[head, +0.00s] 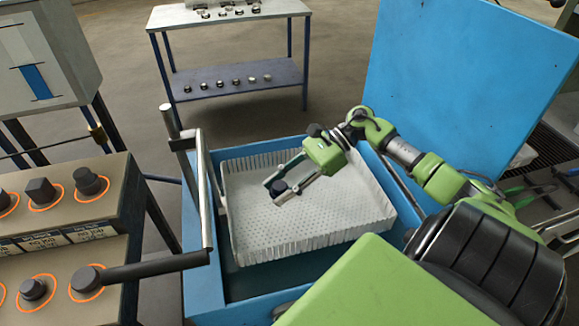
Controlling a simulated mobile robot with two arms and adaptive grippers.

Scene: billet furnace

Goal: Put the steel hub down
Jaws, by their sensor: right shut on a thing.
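My right gripper (277,190) reaches in from the right over a white basket (245,247) with a perforated floor. It is shut on the steel hub (279,186), a small dark round piece between its fingertips. The hub is over the left-middle part of the basket floor; I cannot tell whether it touches the floor. The fingers hide part of the hub. The basket floor around it looks empty. My left gripper is not in view.
The basket sits in a blue open-topped box (205,285) with a raised blue lid (460,85) behind. A metal bar frame (204,190) stands at its left edge. Control panels with knobs (62,230) are at left. A blue two-shelf table (235,82) at the back holds several small parts.

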